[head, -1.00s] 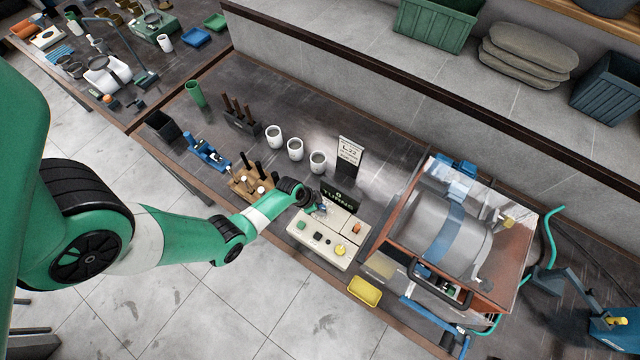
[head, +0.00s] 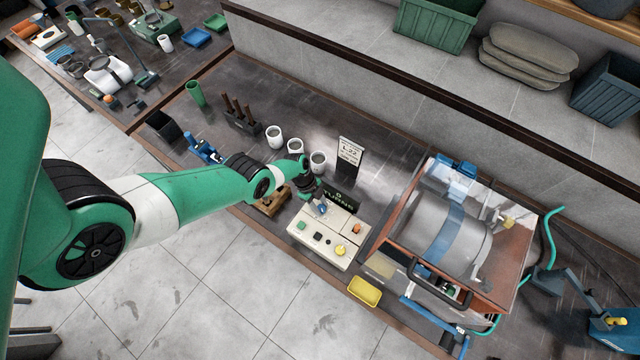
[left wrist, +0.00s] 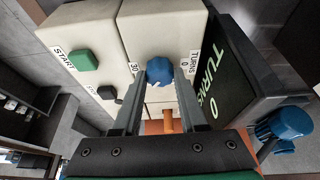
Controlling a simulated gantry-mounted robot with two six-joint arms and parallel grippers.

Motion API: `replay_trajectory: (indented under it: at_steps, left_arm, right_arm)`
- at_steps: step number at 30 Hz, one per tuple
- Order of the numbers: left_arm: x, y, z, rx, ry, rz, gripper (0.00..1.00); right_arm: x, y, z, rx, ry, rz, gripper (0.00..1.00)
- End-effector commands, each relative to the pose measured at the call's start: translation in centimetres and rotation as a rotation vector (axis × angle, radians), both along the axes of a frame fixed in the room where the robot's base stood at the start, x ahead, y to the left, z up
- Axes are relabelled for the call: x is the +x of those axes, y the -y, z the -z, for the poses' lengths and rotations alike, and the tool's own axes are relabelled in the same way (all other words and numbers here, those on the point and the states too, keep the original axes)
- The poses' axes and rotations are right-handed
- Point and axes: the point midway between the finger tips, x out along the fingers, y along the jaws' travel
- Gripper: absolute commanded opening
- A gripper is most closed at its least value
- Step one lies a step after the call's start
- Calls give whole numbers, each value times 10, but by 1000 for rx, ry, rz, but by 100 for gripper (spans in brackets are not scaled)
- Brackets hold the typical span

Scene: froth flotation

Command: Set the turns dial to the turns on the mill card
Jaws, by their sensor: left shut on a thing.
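The blue turns dial (left wrist: 160,70) sits on the cream control panel (left wrist: 95,25), between printed labels "30" and "TURNS 0". My left gripper (left wrist: 160,78) is shut on the dial, one finger on each side. In the head view the left gripper (head: 319,204) is at the panel's upper left corner, and the dial is largely covered there. The black turns display (left wrist: 215,75) reads "TURNS 0". The white mill card (head: 349,152) stands upright behind the panel; "L-22" seems legible, the smaller lines are not. My right gripper is not in view.
The caged mill (head: 450,235) is right of the panel, a yellow tray (head: 365,291) in front.

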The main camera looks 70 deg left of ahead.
Motion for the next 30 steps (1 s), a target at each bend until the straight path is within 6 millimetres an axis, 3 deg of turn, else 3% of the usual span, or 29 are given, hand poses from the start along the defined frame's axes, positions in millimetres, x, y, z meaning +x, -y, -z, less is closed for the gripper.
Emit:
replay_trajectory:
  at_steps: [12,28,29,30]
  left_arm:
    - [1,-2,2,6,1,201,0]
    - [1,-2,1,7,1,226,0]
    - [1,-2,1,7,1,226,45]
    - [1,-2,1,6,2,226,52]
  right_arm:
    - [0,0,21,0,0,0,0]
    - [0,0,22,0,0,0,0]
    - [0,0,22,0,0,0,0]
    - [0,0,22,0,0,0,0]
